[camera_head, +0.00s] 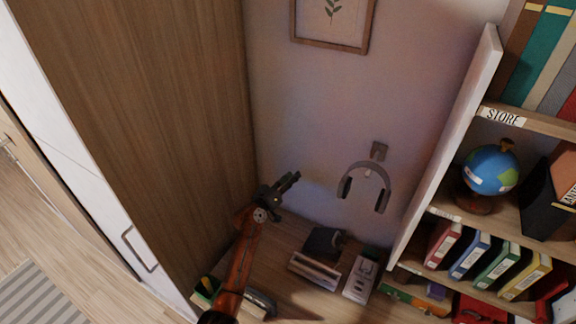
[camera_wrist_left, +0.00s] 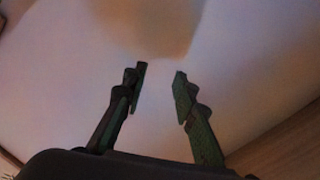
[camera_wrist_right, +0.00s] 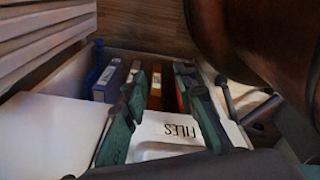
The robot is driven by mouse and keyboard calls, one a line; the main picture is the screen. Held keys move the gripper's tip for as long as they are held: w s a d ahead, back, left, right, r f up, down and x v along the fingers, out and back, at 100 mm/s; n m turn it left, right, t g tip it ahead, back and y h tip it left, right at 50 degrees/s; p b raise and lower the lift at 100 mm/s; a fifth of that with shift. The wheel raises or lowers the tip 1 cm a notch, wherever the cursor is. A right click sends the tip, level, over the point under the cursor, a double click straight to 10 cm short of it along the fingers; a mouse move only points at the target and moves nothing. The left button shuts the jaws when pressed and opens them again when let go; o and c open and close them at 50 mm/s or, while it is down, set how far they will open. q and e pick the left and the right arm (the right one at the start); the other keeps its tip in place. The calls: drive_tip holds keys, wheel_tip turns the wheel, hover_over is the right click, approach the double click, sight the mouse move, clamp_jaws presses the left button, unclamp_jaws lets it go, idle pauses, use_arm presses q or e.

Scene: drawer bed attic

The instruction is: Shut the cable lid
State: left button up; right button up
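I cannot clearly make out a cable lid. On the wooden desk, low in the head view, a dark block-like piece (camera_head: 325,241) stands behind a pale flat-edged piece (camera_head: 314,271); I cannot tell if either is the lid. My left gripper (camera_head: 286,184) is up and to the left of them, in front of the wall, apart from both. In the left wrist view its fingers (camera_wrist_left: 160,70) are spread with nothing between.
A pale grey device (camera_head: 361,279) lies on the desk (camera_head: 285,240). Headphones (camera_head: 365,185) hang on the wall above. A tall wooden panel (camera_head: 150,120) is at left. A shelf with a globe (camera_head: 490,170) and labelled binders (camera_head: 497,263) stands at right.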

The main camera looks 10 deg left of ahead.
use_arm(q)
wheel_tip(320, 180, up, 5)
drive_tip(key=w+a+t, duration=0.1)
drive_tip(key=w+a, duration=0.1)
drive_tip(key=shift+r+m+y, duration=0.2)
drive_tip(key=shift+m+y, duration=0.1)
drive_tip(key=shift+c, duration=0.6)
